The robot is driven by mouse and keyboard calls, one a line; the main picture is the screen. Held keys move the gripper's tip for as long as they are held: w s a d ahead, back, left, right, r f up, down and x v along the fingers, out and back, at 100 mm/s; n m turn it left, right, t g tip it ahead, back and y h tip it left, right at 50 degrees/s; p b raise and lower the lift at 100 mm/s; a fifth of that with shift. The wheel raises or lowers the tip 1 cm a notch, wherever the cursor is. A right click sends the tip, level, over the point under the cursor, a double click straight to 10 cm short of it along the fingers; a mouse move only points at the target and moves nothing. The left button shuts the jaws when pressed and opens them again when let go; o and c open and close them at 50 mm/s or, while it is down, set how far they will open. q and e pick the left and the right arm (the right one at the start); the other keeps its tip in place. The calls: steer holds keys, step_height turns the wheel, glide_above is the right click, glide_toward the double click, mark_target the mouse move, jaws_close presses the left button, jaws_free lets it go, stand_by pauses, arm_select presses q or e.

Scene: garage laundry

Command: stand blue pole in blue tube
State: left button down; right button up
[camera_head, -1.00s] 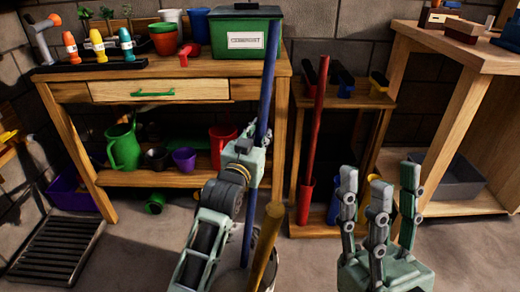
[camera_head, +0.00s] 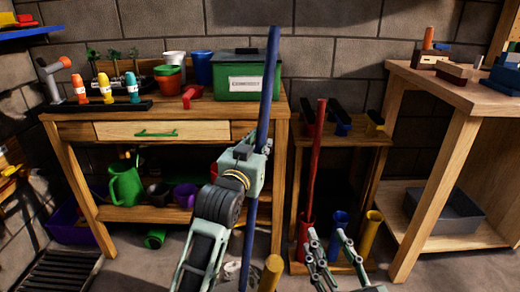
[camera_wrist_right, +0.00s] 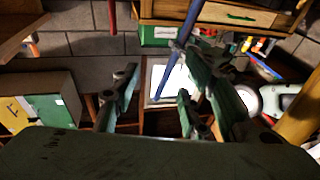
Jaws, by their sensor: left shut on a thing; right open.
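The long blue pole (camera_head: 268,90) stands nearly upright in the head view, leaning slightly right at its top. My left gripper (camera_head: 252,170) is shut on it around mid-length. The pole's lower end is hidden near the bottom edge. The blue tube (camera_head: 340,222) is on the low part of the small rack, between a red tube and a yellow tube. My right gripper (camera_head: 327,245) is open and empty, in front of the blue tube in the picture. In the right wrist view, a blue pole (camera_wrist_right: 188,28) shows beyond its open fingers (camera_wrist_right: 160,100).
A red pole (camera_head: 317,150) stands in the red tube (camera_head: 304,235); the yellow tube (camera_head: 372,230) is right of the blue one. A yellow pole (camera_head: 271,272) rises at the bottom. A workbench (camera_head: 75,131) is left, another wooden table (camera_head: 440,85) right.

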mark_target(261, 126)
arm_select(q)
steer(key=shift+r, duration=0.1)
